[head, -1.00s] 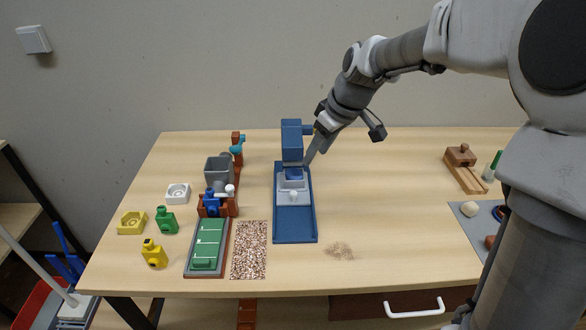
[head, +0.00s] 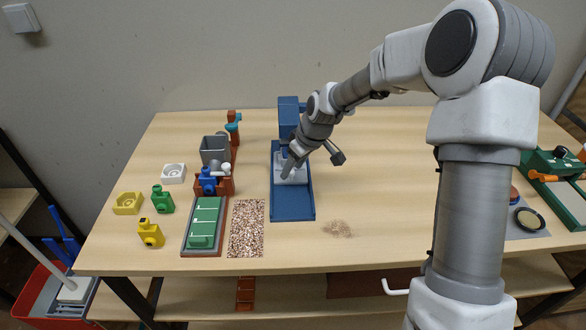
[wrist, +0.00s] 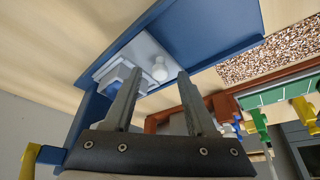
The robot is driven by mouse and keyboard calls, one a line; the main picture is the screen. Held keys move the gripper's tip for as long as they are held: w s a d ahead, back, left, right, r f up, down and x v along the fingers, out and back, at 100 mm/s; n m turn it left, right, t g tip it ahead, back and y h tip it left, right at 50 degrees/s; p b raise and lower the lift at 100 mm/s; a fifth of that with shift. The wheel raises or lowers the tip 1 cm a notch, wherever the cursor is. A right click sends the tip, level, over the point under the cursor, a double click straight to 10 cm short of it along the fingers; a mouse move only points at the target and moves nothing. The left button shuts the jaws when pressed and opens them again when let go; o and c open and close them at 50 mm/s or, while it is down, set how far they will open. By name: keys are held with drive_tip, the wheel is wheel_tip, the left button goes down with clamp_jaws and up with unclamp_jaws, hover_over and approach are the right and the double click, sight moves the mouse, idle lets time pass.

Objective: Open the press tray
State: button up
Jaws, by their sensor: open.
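The blue press (head: 290,112) stands upright at the back of its long blue base (head: 292,207). The light grey press tray (head: 297,174) sits on the base below the press head, partly hidden by my gripper in the head view. In the wrist view the pale tray (wrist: 132,52) carries a small white knob (wrist: 159,70) facing me. My gripper (wrist: 157,76) is open and empty, its two fingers on either side of the knob in that view. Whether the fingertips reach around the knob or stop short of it, I cannot tell.
Left of the press are a speckled mat (head: 246,230), a green slotted board (head: 205,222), a grey hopper (head: 214,150) and small yellow, green and white pieces. A brown crumb patch (head: 337,229) lies in front at right. The table right of the press is mostly clear.

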drive_tip(key=shift+w+f, duration=0.1)
drive_tip(key=shift+f, duration=0.2)
clamp_jaws()
idle(1.3)
